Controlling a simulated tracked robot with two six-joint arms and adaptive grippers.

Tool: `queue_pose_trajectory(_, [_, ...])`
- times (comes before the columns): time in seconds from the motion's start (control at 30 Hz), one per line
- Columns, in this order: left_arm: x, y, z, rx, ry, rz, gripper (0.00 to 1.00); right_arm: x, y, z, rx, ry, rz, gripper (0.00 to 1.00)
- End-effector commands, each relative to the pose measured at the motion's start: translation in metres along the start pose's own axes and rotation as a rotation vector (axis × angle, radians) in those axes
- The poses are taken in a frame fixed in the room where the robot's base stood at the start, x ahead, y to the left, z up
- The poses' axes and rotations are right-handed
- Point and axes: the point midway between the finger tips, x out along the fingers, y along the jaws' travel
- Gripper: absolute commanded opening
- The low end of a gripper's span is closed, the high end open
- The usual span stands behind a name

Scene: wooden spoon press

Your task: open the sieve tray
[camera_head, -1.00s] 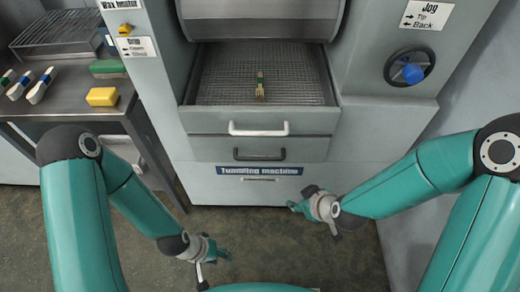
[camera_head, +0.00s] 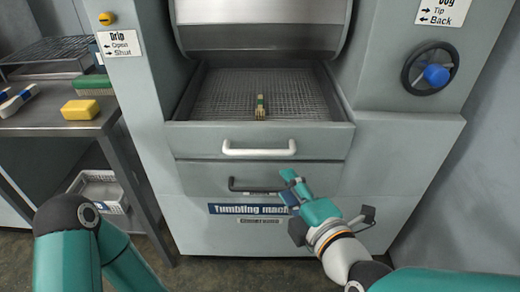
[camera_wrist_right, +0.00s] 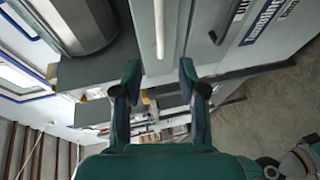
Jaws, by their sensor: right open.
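The sieve tray (camera_head: 187,132) is the upper drawer of the grey tumbling machine, with a wire mesh floor and a white handle (camera_head: 258,150). Its mesh shows from above. A small wooden utensil with a green band (camera_head: 260,108) lies on the mesh. My right gripper (camera_head: 291,187) is open and empty, in front of the lower drawer, over the right end of its dark handle (camera_head: 238,187) in the head view. In the right wrist view the white handle (camera_wrist_right: 159,28) lies ahead of the open fingers, apart from them. My left gripper is outside the head view.
A metal table (camera_head: 70,127) at left holds a yellow block (camera_head: 80,110), a green brush (camera_head: 93,84) and a wire rack (camera_head: 45,52). A white crate (camera_head: 100,187) stands below. A blue-knobbed handwheel (camera_head: 432,75) is at right.

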Motion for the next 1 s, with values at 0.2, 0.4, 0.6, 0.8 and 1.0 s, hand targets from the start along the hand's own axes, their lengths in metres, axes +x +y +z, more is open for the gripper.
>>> queue_pose_trajectory(0.2, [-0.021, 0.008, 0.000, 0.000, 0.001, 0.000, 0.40, 0.029, -0.001, -0.002, 0.006, 0.007, -0.006, 0.41])
queue_pose_trajectory(0.4, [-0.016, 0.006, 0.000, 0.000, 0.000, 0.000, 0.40, 0.073, -0.004, -0.002, 0.006, 0.008, -0.002, 0.41])
queue_pose_trajectory(0.6, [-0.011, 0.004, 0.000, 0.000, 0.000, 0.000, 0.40, 0.114, -0.003, -0.002, 0.007, 0.008, -0.001, 0.41])
queue_pose_trajectory(0.8, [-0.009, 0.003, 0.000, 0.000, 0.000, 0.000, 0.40, 0.142, -0.002, -0.003, 0.007, 0.008, 0.000, 0.41])
queue_pose_trajectory(1.0, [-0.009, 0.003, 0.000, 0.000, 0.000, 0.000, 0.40, 0.153, -0.001, -0.003, 0.007, 0.009, -0.001, 0.41])
